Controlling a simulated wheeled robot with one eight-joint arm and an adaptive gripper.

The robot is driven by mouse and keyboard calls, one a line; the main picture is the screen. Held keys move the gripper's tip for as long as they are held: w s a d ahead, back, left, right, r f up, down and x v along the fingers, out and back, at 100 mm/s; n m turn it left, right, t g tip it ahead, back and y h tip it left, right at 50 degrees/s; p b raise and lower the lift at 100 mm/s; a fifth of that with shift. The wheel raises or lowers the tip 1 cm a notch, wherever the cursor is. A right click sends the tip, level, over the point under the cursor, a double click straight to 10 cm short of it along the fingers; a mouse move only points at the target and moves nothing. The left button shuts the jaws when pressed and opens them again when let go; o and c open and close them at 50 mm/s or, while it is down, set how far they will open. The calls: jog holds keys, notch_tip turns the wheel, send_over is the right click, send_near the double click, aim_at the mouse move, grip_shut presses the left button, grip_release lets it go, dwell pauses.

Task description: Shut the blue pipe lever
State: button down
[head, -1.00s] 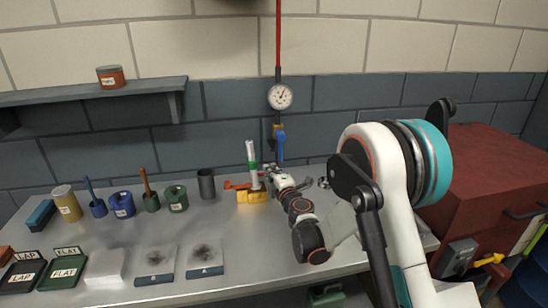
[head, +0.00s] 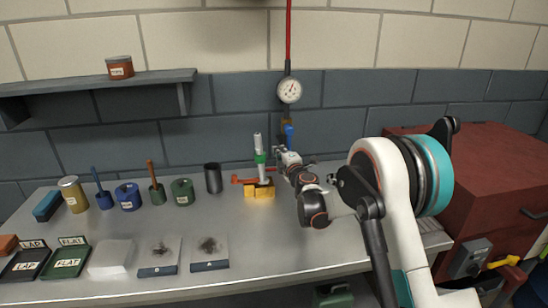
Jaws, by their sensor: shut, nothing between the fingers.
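The blue lever (head: 289,134) is on the red pipe (head: 288,40), below the round gauge (head: 289,90). Its visible part hangs roughly in line with the pipe, and its lower end is hidden behind my arm. My gripper (head: 279,152) is small in the head view, just below and left of the lever. It is shut and empty. I cannot tell whether it touches the lever.
A yellow clamp (head: 258,191) holding a white and green cylinder (head: 259,152) stands close left of my gripper. Pots and a dark cup (head: 213,178) line the bench (head: 130,235) further left. A red cabinet (head: 490,185) stands at right.

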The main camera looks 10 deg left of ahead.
jog(key=shift+d, duration=0.3)
jog(key=shift+w+d+f+n, duration=0.2)
jog(key=shift+d+n, duration=0.15)
jog(key=shift+n, duration=0.25)
jog(key=w+d+r+n+h+p, duration=0.2)
jog(key=d+r+n+p, duration=0.1)
jog(key=d+n, duration=0.6)
jog(key=shift+w+d+r+n+g, duration=0.2)
jog(key=shift+w+r+n+g, duration=0.3)
jog(key=shift+n, duration=1.5)
jog(key=shift+s+r, duration=0.15)
jog(key=shift+s, duration=0.05)
